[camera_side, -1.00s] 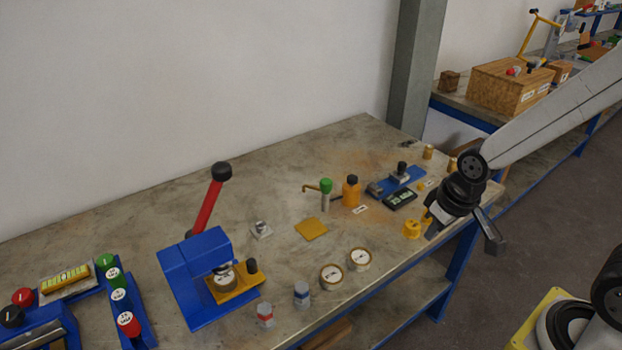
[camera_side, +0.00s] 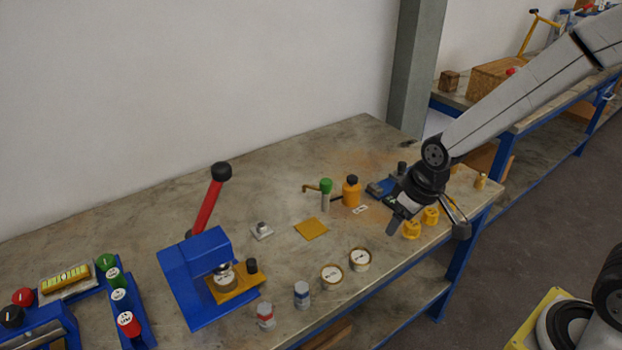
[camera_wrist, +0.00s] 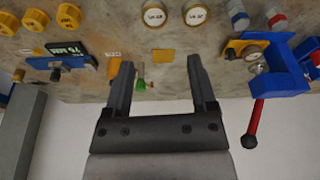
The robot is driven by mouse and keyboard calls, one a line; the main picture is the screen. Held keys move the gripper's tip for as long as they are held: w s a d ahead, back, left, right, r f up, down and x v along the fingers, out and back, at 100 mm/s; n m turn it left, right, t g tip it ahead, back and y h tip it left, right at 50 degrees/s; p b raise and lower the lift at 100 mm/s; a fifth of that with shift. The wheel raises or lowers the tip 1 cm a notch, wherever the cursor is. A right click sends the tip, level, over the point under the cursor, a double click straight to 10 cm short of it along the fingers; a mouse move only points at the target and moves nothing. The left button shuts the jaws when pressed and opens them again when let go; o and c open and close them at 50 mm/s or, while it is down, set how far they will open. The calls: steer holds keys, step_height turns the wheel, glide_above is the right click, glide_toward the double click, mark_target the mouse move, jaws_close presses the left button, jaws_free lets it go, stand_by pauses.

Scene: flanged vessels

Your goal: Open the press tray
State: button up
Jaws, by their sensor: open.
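The blue press (camera_side: 200,273) stands on the bench at the left centre in the side view, its red lever (camera_side: 207,205) with a black knob tilted up. Its yellow press tray (camera_side: 238,287) carries a round vessel and a black knob (camera_side: 252,265) at its right end. In the wrist view the press (camera_wrist: 283,70) is at the right, with its lever (camera_wrist: 253,122) pointing down the picture. My gripper (camera_side: 425,224) is open and empty over the right end of the bench, well to the right of the tray. Its fingers also show in the wrist view (camera_wrist: 160,80).
Two round labelled vessels (camera_side: 332,276) and small grey bottles (camera_side: 302,294) stand right of the press. A yellow plate (camera_side: 311,229), a green-topped tool (camera_side: 326,193) and an orange bottle (camera_side: 351,191) are mid-bench. Yellow knobbed caps (camera_side: 411,230) sit near my gripper.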

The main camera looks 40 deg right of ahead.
steer(key=w+a+f+n+y, duration=0.1)
steer(key=w+a+f+n, duration=0.3)
steer(key=w+a, duration=0.7)
steer(key=n+y, duration=0.2)
steer(key=n, duration=0.2)
glide_toward(251, 261)
steer(key=f, duration=0.2)
steer(key=shift+a+r, duration=0.2)
steer(key=shift+a, duration=0.1)
steer(key=shift+f, duration=0.1)
steer(key=shift+x, duration=3.75)
steer(key=shift+w+d, duration=0.1)
steer(key=shift+w, duration=0.05)
steer(key=shift+c, duration=0.2)
jaws_close()
